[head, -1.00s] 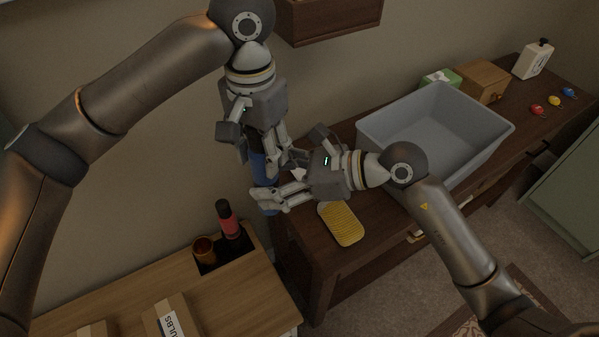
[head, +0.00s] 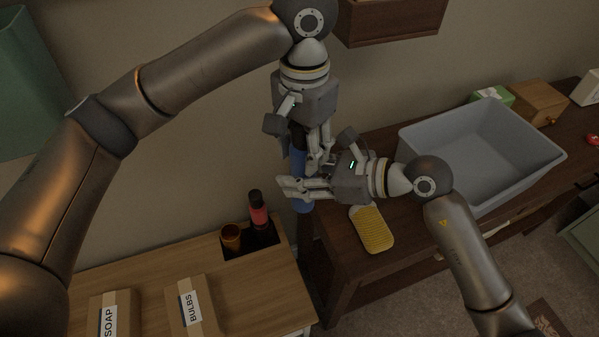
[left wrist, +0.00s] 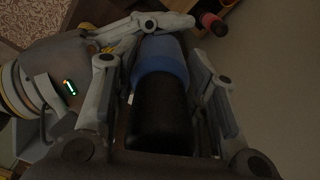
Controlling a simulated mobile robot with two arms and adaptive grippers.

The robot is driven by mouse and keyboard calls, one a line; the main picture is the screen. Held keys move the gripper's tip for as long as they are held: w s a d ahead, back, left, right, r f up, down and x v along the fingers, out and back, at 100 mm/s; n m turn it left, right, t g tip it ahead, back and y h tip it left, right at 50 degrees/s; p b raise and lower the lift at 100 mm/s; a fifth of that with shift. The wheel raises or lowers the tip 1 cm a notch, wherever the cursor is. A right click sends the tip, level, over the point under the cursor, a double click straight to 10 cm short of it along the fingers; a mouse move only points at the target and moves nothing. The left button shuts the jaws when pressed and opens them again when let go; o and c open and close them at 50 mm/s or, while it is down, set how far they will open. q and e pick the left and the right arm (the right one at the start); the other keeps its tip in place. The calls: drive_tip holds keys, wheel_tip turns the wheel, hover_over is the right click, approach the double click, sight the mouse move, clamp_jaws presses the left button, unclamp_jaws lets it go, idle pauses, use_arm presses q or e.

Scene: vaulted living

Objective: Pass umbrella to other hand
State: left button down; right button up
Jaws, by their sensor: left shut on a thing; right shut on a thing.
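The umbrella, a blue roll (head: 299,164) with a black end, stands roughly upright between my two grippers. In the left wrist view its blue part (left wrist: 161,58) and black end (left wrist: 162,118) lie between the fingers. My left gripper (head: 311,158) points down and is shut on the upper part of the umbrella. My right gripper (head: 292,188) comes in from the right just below it and is shut on the umbrella lower down. The fingers hide much of the umbrella. A short blue piece shows below the right fingers.
A grey bin (head: 480,150) and a yellow sponge-like item (head: 371,229) sit on the dark bench (head: 345,262). A wooden top (head: 150,270) at lower left holds boxes marked SOAP (head: 108,312) and BULBS (head: 191,305). A dark bottle (head: 258,212) and an amber glass (head: 231,237) stand in its compartment.

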use_arm(q)
drive_tip(key=c, duration=0.9)
unclamp_jaws()
drive_tip(key=shift+w, duration=0.1)
drive_tip(key=shift+o, duration=0.7)
drive_tip(key=shift+d, duration=0.1)
